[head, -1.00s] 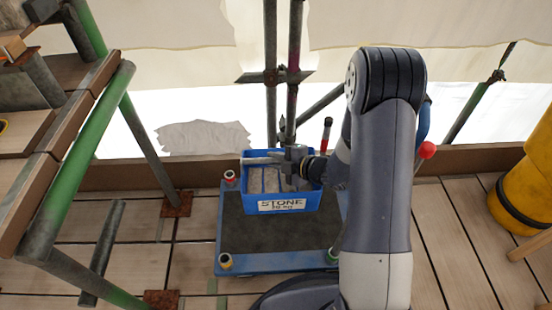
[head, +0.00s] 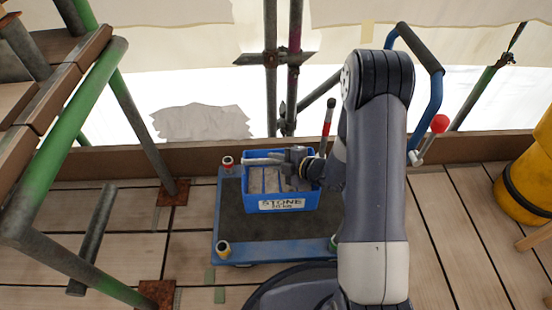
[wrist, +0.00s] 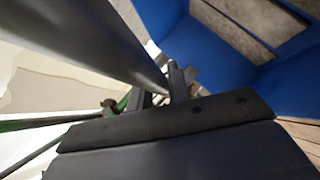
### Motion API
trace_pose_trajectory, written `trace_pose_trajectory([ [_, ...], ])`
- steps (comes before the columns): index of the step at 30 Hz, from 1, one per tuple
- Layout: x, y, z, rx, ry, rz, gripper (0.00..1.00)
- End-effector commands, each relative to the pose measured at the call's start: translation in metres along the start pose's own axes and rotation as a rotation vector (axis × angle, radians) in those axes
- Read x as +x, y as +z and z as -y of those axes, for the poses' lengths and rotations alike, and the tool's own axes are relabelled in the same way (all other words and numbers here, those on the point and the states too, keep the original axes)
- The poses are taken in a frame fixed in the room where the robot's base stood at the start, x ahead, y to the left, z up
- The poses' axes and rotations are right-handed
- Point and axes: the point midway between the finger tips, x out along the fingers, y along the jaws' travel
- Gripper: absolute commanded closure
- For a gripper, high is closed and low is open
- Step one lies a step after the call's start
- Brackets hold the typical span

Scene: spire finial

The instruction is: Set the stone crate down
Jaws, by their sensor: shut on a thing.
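The blue stone crate (head: 282,206), labelled "STONE", holds grey stone blocks. In the head view it appears over the back part of a low blue trolley with a dark deck (head: 270,226). I cannot tell whether its base touches the deck. A grey bar (head: 262,161) runs across the crate near its back rim. My gripper (head: 292,158) is at this bar, shut on what looks like the crate's handle. In the wrist view the bar (wrist: 95,35) passes by my gripper (wrist: 163,92), and the crate's blue wall (wrist: 215,55) is close by on the right.
Scaffold poles (head: 271,75) stand behind the crate, and a green-grey scaffold frame (head: 75,130) is at left. A yellow drum (head: 525,185) is at right.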

Motion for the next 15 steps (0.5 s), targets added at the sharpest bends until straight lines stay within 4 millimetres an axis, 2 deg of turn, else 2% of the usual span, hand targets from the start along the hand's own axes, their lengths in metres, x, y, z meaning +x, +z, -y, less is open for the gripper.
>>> trace_pose_trajectory([
  [15, 0.020, 0.020, 0.040, 0.000, 0.003, 0.000, 1.00],
])
